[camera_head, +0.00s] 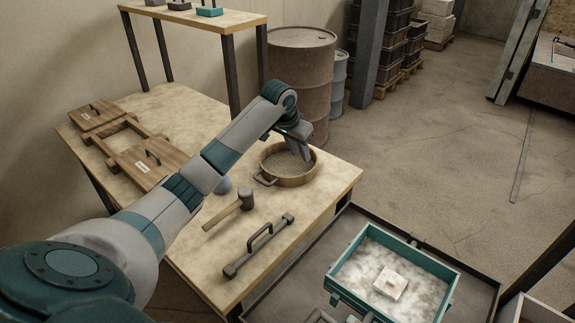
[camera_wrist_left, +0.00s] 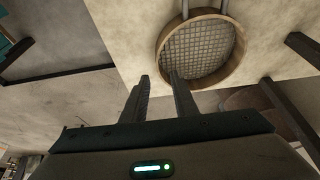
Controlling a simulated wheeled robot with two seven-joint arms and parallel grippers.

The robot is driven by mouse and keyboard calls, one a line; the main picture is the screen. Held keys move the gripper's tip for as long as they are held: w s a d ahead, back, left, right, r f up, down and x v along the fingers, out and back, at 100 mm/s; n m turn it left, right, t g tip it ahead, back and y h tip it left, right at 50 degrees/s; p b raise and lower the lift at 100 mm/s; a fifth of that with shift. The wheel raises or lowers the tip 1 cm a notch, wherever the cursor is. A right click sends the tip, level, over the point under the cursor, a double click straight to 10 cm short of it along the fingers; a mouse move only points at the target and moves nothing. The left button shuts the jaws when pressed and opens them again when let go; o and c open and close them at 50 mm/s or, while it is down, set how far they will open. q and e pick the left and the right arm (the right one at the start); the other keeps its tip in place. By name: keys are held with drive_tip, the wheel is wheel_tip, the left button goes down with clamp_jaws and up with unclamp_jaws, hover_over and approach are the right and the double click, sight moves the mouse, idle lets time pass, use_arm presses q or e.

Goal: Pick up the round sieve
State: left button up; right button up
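The round sieve (camera_head: 291,181) has a wooden rim, a mesh bottom and a dark handle on its left side. It lies flat near the right end of the wooden table (camera_head: 325,196). My left gripper (camera_head: 302,154) points down at the sieve's far rim. The sieve also shows in the left wrist view (camera_wrist_left: 205,50), where my left gripper's fingers (camera_wrist_left: 160,78) stand apart with nothing clasped between them. One fingertip overlaps the sieve's rim and the other appears outside it. I cannot tell whether they touch it. My right gripper is not in view.
A mallet (camera_head: 228,212) and a dark handled bar (camera_head: 259,245) lie on the table left of and nearer than the sieve. Wooden frames (camera_head: 148,163) lie at the left. A barrel (camera_head: 303,75) stands behind. A teal box (camera_head: 362,301) of pale sand stands at the lower right.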

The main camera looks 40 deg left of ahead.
use_arm(q)
approach(308, 172)
drive_tip(key=x, duration=0.2)
drive_tip(key=shift+p+x, duration=0.5)
drive_tip(key=shift+x, duration=0.4)
drive_tip(key=shift+w+a, duration=0.1)
drive_tip(key=shift+a, duration=0.05)
drive_tip(key=shift+w+f+p, duration=0.5)
drive_tip(key=shift+f+p, duration=0.05)
drive_tip(key=shift+f, duration=0.1)
drive_tip(key=shift+p+x, duration=0.4)
drive_tip(key=shift+x, duration=1.3)
clamp_jaws()
